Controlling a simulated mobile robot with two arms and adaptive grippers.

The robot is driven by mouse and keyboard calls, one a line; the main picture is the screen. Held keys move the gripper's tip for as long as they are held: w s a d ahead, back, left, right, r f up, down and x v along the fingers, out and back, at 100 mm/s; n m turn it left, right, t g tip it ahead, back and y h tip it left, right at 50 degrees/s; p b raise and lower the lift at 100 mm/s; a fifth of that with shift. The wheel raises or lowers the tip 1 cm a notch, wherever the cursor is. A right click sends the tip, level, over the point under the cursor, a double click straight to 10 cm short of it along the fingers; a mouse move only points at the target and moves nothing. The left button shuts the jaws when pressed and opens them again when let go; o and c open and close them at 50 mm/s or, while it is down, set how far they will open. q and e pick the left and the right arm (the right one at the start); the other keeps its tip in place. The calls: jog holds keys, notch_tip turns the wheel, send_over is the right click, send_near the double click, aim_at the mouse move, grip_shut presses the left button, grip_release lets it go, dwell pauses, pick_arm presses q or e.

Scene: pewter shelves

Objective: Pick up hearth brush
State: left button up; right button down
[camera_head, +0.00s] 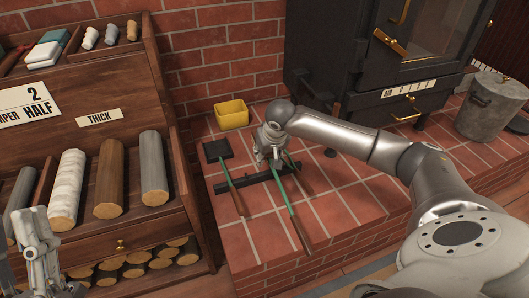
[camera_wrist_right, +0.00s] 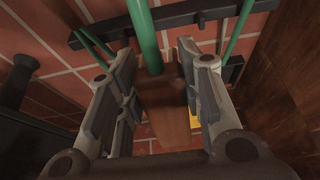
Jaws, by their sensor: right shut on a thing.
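My right gripper (camera_head: 270,158) is over the brick hearth. In the wrist view its fingers (camera_wrist_right: 165,95) are shut on a brown wooden part (camera_wrist_right: 168,110) with a green shaft (camera_wrist_right: 142,35) coming out of it. I take this to be the hearth brush; its green shaft (camera_head: 288,205) runs toward the front of the hearth in the head view, ending in a wooden handle (camera_head: 302,238). Bristles are hidden. My left gripper (camera_head: 38,225) is at the lower left, in front of the log shelves; its finger opening is unclear.
A black bar (camera_head: 255,180) lies across the hearth by the brush. A green-shafted shovel (camera_head: 217,150) is left of it. A yellow bin (camera_head: 231,114) stands behind, a black stove (camera_head: 350,70) behind right, a metal bucket (camera_head: 490,110) far right. Log shelves (camera_head: 120,240) bound the left.

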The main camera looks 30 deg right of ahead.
aim_at(278, 180)
jog(key=s+r+p, duration=0.1)
jog(key=s, duration=0.1)
jog(key=s+a+r+p, duration=0.1)
jog(key=s+r, duration=0.1)
jog(key=shift+s, duration=0.25)
jog(key=s, duration=0.1)
jog(key=s+a+r+p, duration=0.1)
jog(key=s, duration=0.1)
jog(key=s+r+p, duration=0.1)
jog(key=shift+s+a, duration=0.15)
jog(key=shift+s, duration=0.15)
pick_arm(q)
jog(key=w+f+g+y, duration=0.1)
jog(key=f+g+y, duration=0.1)
jog(key=f+g, duration=0.4)
jog(key=w+a+f+g+y, duration=0.1)
jog(key=f+g, duration=0.4)
jog(key=f, duration=0.7)
jog(key=shift+w+a+g+y, duration=0.3)
jog(key=shift+w+g+y, duration=0.15)
jog(key=shift+w, duration=0.25)
pick_arm(e)
jog(key=shift+s+r, duration=0.1)
jog(key=shift+s, duration=0.2)
